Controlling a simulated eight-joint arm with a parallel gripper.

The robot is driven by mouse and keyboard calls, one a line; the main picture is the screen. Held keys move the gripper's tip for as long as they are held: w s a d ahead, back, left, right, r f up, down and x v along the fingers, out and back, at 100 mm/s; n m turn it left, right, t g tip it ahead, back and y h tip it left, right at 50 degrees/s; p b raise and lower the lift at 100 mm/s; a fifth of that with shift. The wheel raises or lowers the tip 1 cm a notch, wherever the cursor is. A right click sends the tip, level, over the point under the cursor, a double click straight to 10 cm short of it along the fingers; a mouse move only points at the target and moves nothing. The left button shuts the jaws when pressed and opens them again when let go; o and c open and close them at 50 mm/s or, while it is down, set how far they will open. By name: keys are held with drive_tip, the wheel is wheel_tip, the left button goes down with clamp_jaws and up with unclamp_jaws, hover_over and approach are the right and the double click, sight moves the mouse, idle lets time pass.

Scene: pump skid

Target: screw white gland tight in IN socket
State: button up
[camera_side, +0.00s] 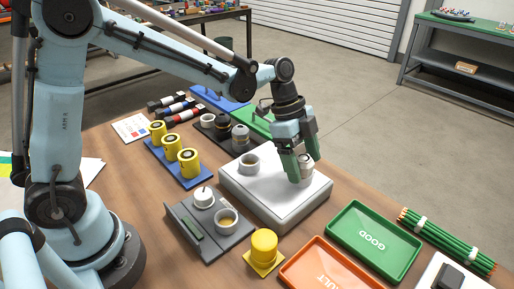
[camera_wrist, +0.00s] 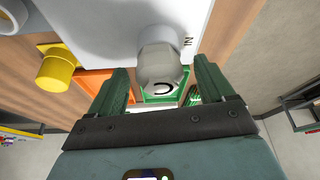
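The white gland (camera_wrist: 162,68), pale grey-white with a dark curved mark on its end, sits at the mouth of the IN socket (camera_wrist: 158,36) beside the letters IN. In the side view the gland (camera_side: 307,169) stands upright on the white block (camera_side: 258,196), partly hidden by a finger. My gripper (camera_side: 305,171) is over it from above, with one green finger on each side. In the wrist view my gripper (camera_wrist: 159,64) is open, with a gap between each finger and the gland. I cannot tell how deep the gland's thread is in.
An empty-looking second socket (camera_side: 249,162) stands on the block's left. A grey fixture (camera_side: 200,236), a yellow knob (camera_side: 264,246), an orange tray (camera_side: 330,268) and a green GOOD tray (camera_side: 374,240) surround the block. Yellow cylinders (camera_side: 172,146) stand on a blue strip behind left.

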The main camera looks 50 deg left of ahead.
drive_tip(key=shift+r, duration=0.1)
drive_tip(key=w+v, duration=0.1)
drive_tip(key=v, duration=1)
drive_tip(key=s+a+f+n+t+y, duration=0.2)
drive_tip(key=s+a+n+t, duration=0.1)
drive_tip(key=s+n, duration=0.3)
drive_tip(key=s+a+f+n+t+y, duration=0.2)
drive_tip(key=s+a+n+t, duration=0.1)
drive_tip(key=s+a+n, duration=0.2)
drive_tip(key=s+n, duration=0.2)
drive_tip(key=n, duration=0.2)
drive_tip(key=shift+f+n, duration=0.4)
